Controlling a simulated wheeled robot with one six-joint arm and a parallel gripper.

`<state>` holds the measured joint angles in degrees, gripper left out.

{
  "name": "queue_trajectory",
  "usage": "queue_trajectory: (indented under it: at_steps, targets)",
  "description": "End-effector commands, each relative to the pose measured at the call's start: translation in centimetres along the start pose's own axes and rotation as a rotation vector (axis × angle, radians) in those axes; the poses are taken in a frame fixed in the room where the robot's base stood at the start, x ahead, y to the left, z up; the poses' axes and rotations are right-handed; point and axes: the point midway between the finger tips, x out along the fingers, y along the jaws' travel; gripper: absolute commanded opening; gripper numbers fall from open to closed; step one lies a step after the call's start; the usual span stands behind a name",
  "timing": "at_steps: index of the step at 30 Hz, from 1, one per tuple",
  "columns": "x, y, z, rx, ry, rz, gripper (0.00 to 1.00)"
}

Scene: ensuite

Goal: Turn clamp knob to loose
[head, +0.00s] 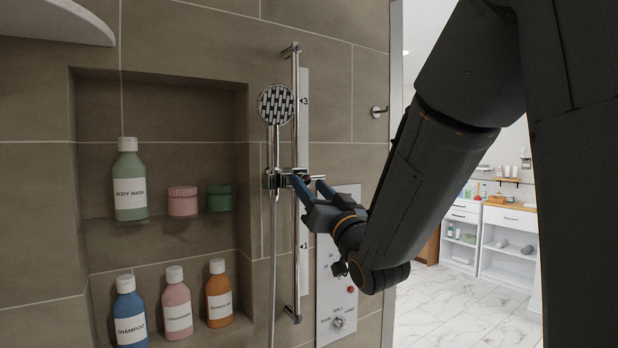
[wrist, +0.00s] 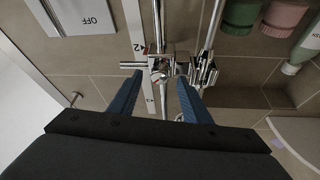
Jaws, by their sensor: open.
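The chrome clamp (head: 272,180) sits on the vertical shower rail (head: 296,120) and holds the hand shower (head: 276,104). In the wrist view, which is upside down, the clamp (wrist: 160,69) lies just beyond and between my fingertips. A small chrome bar (wrist: 131,65) sticks out beside it, likely part of the knob; its loose or tight setting cannot be read. My gripper (head: 311,181) is open, with blue fingers spread at the clamp. It also shows in the wrist view (wrist: 161,77), with nothing visibly held. Contact cannot be told, and the fingers partly hide the knob in the head view.
A numbered scale strip (head: 304,130) runs beside the rail. The hose (head: 272,270) hangs left of it. A control panel (head: 337,300) is below right of my gripper. A wall niche (head: 160,100) with several bottles and jars is on the left. A chrome hook (head: 379,112) is at right.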

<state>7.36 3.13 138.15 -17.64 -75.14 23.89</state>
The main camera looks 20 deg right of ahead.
Motion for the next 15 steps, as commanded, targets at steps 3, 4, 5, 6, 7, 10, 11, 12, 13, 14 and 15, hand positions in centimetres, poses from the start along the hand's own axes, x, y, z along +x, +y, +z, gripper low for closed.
queue_trajectory:
  at_steps: [3, 4, 5, 6, 7, 10, 11, 12, 13, 14, 15]
  targets:
    - [1.08, -0.04, -0.05, 0.001, -0.001, 0.000, 0.44]
    - [1.23, -0.05, -0.03, 0.001, -0.001, 0.000, 0.44]
    - [1.34, -0.04, 0.00, 0.000, -0.001, 0.000, 0.44]
    - [1.44, -0.03, 0.03, 0.000, -0.001, 0.000, 0.44]
    - [1.50, -0.02, 0.05, 0.000, -0.001, 0.000, 0.44]
    - [1.54, -0.01, 0.07, 0.000, -0.001, 0.000, 0.44]
    - [1.54, -0.01, 0.07, 0.000, -0.001, 0.000, 0.44]
    - [1.53, 0.00, 0.08, 0.000, -0.001, 0.001, 0.44]
    - [1.53, 0.00, 0.08, 0.000, -0.001, 0.001, 0.44]
    - [1.53, 0.00, 0.07, 0.000, -0.001, 0.001, 0.44]
    - [1.52, 0.00, 0.07, 0.000, -0.001, 0.000, 0.37]
